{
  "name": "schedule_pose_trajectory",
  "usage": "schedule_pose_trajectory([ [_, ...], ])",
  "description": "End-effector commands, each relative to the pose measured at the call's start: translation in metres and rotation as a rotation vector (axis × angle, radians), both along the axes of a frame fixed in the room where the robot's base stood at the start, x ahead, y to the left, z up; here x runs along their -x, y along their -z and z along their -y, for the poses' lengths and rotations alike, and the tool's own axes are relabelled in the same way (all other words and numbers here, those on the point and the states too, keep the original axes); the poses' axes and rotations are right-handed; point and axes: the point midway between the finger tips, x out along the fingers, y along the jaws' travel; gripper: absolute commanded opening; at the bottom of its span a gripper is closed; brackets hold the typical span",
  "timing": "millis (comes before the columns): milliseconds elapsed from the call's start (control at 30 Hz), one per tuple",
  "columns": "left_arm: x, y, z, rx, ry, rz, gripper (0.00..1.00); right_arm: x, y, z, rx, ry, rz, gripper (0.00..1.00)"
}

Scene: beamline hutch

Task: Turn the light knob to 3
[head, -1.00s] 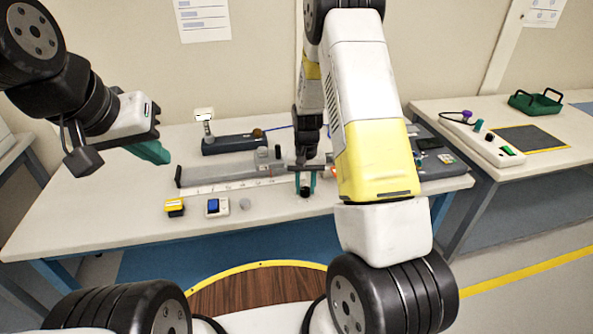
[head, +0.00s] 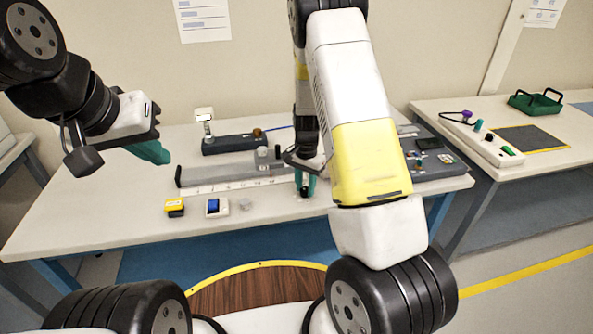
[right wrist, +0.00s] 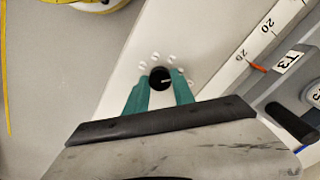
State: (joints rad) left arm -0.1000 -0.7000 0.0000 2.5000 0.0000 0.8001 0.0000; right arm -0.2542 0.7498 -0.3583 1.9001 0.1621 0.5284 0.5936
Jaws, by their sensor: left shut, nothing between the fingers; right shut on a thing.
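In the head view the right gripper (head: 305,184) points down at the knob near the table's front edge. My left gripper (head: 150,152) is shut and empty, above the left part of the table.
A grey rail with a numbered scale (head: 222,185) lies behind the knob. A yellow box (head: 174,207) and a blue-buttoned white box (head: 217,207) stand left of it. A dark control panel (head: 437,162) is at right. The front left tabletop is clear.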

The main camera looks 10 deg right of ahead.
Motion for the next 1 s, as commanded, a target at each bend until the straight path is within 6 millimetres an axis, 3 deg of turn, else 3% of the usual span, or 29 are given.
schedule_pose_trajectory([
  [400,0.0,0.0,0.0,0.0,0.0,0.0,0.0,-0.002,-0.001,0.0,0.0,0.005,0.006,0.0],
  [433,0.0,0.0,0.0,0.0,0.0,0.0,0.0,-0.002,-0.001,0.0,0.0,0.005,0.006,0.36],
  [500,0.0,0.0,0.0,0.0,0.0,0.0,0.0,-0.002,-0.001,0.0,0.001,0.005,0.005,0.5],
  [533,0.0,0.0,0.0,0.0,0.0,0.0,0.0,-0.002,-0.001,0.0,0.0,0.005,0.004,0.52],
  [833,0.0,0.0,0.0,0.0,0.0,0.0,0.0,-0.001,-0.001,0.0,0.001,0.004,0.002,0.52],
  [1000,0.0,0.0,0.0,0.0,0.0,0.0,0.0,-0.002,-0.019,0.0,0.0,0.004,0.006,0.52],
])
